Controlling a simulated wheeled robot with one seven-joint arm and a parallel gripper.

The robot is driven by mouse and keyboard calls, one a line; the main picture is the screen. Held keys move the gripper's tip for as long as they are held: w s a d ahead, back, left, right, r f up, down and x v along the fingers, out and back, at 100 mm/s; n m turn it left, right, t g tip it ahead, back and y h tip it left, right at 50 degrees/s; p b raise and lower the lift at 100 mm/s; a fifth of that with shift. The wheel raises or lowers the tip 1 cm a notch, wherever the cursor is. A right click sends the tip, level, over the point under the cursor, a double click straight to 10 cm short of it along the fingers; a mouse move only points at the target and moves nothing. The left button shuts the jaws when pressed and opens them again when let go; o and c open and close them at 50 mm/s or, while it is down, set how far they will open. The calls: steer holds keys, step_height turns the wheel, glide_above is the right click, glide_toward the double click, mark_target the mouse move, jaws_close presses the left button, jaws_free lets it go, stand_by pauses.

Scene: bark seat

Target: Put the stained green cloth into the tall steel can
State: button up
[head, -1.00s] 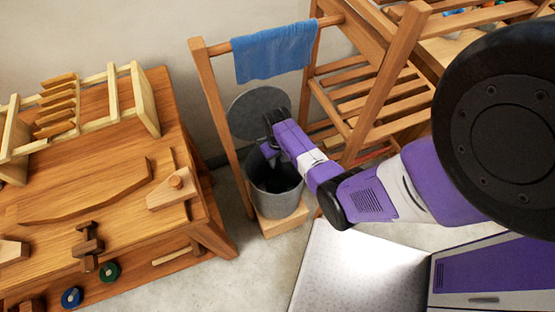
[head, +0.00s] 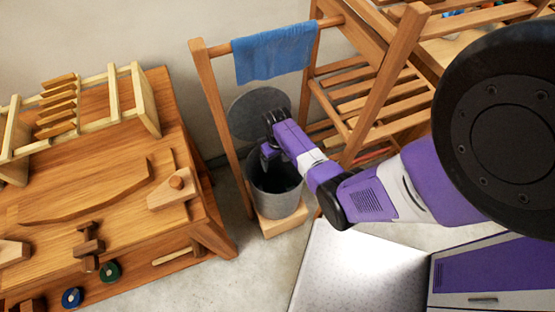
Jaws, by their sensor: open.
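The tall steel can (head: 275,205) stands upright on a small wooden block, with its round grey lid (head: 250,110) tipped up behind it. My gripper (head: 267,160) is open over the can's mouth, near its back left rim. The inside of the can is dark and partly hidden by my gripper. I see no stained green cloth in view. A blue cloth (head: 273,52) hangs on the wooden rail above the can.
A wooden bench (head: 120,195) with a rack and wooden tools stands to the left. A slatted wooden frame (head: 360,95) rises close on the right. Bare floor (head: 200,285) shows in front of the can.

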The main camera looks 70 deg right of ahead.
step_height(320, 180, up, 5)
steer(key=p, duration=0.4)
steer(key=shift+r+p, duration=0.1)
steer(key=shift+p, duration=0.2)
step_height(320, 180, up, 8)
stand_by(0.4)
stand_by(0.4)
